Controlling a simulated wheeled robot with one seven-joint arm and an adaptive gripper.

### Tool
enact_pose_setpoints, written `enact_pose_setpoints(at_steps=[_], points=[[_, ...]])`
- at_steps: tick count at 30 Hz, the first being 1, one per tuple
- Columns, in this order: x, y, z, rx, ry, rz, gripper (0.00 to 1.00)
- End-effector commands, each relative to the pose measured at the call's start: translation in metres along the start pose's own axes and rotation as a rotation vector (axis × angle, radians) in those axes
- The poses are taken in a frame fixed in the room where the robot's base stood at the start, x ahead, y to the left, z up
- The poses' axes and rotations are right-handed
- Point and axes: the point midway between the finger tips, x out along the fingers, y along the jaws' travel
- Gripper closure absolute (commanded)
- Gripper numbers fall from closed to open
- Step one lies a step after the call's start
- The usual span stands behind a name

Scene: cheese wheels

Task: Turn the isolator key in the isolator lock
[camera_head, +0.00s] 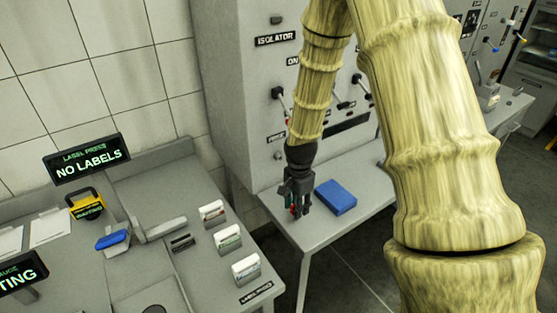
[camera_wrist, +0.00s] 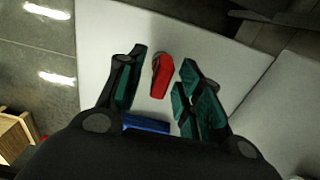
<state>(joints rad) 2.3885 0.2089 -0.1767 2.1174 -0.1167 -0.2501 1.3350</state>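A red piece with a grey end, which looks like the isolator key (camera_wrist: 162,78), lies on the light table (camera_wrist: 105,35) in the wrist view. My gripper (camera_wrist: 163,85) points down over it, with its teal-padded fingers spread to either side. I see a gap between the red piece and the fingers. In the head view, my gripper (camera_head: 298,200) is low over the small table (camera_head: 335,228), and only a speck of red shows by its fingers. The grey cabinet behind carries an ISOLATOR label (camera_head: 275,39). A small dark fitting (camera_head: 278,20) sits above the label; I cannot tell whether it is the lock.
A blue block (camera_head: 336,196) lies on the table just right of my gripper; its edge also shows in the wrist view (camera_wrist: 146,124). Levers (camera_head: 279,94) stick out of the cabinet above the table. A label press bench (camera_head: 150,190) stands at the left.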

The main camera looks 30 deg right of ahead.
Motion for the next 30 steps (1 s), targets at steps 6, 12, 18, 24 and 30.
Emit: enact_pose_setpoints(at_steps=[6,12,18,24,30], points=[[0.0004,-0.0002,0.0003,-0.001,0.0,0.0,0.64],[-0.0002,0.0005,0.0004,0.0,0.0,0.0,0.64],[0.0,0.0019,0.0004,-0.002,0.0,0.001,0.64],[0.0005,0.002,0.0003,-0.001,0.0,0.0,0.64],[0.0005,0.0018,0.0004,-0.001,0.0,0.0,0.97]])
